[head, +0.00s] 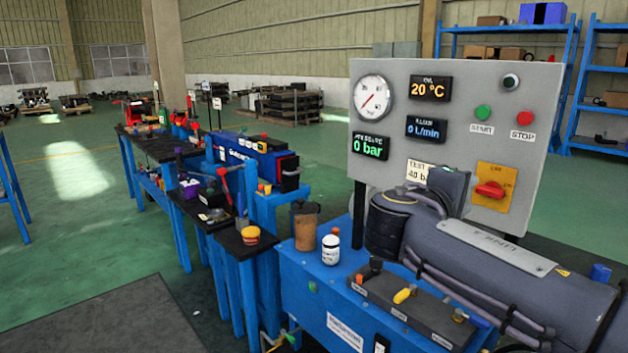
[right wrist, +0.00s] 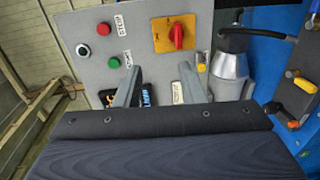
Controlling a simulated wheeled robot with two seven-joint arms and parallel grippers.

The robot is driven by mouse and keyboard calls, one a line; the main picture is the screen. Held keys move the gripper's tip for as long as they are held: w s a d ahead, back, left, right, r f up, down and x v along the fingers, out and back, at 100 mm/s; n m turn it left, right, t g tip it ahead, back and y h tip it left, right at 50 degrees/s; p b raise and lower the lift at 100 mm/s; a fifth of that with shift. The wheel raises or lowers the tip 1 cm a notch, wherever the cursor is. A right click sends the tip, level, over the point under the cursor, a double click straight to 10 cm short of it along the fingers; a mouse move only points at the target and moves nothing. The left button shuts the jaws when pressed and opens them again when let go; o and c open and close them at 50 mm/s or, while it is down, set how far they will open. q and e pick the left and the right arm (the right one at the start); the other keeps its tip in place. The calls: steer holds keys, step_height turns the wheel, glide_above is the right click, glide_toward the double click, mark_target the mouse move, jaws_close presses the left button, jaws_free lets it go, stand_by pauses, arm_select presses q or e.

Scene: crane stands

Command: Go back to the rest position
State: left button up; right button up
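My right gripper (right wrist: 159,72) shows in the right wrist view with its two pale fingers spread apart and nothing between them. In the head view the dark right hand (head: 447,187) is in front of the lower middle of the grey control panel (head: 450,88), with its fingertips hidden. My right arm comes in from the right and lies across the front of the panel's lower part. My left gripper is in neither view.
The panel has a red rotary switch (head: 490,190) on a yellow plate. Below stands a blue bench (head: 300,275) with a white jar (head: 331,249), a brown container (head: 305,228) and a yellow lever (head: 405,295). A silver cylinder (right wrist: 233,70) is near the hand. Open floor lies left.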

steer(key=s+d+f+m+g+y+b, duration=0.1)
steer(key=s+d+f+g+y+b, duration=0.1)
steer(key=s+f, duration=0.45)
steer(key=s+d+f+m+g+y+b, duration=0.1)
steer(key=s+d+f+y, duration=0.15)
steer(key=f, duration=0.65)
steer(key=s+d+f+m+g+y+b, duration=0.1)
steer(key=s+d+f+g+y+b, duration=0.15)
steer(key=s+f, duration=0.35)
steer(key=s+a+f+m+y+b, duration=0.2)
steer(key=s+a+f+m+y, duration=0.25)
steer(key=s+a+f, duration=0.35)
steer(key=s+a+f+m+y+b, duration=0.2)
steer(key=s+a+f+m+y, duration=0.25)
steer(key=f, duration=0.55)
step_height(320, 180, up, 27)
steer(key=s+n+p, duration=0.1)
steer(key=n+p, duration=0.1)
steer(key=p, duration=2.4)
steer(key=shift+s+d, duration=0.25)
steer(key=shift+d, duration=0.2)
steer(key=shift+f, duration=0.1)
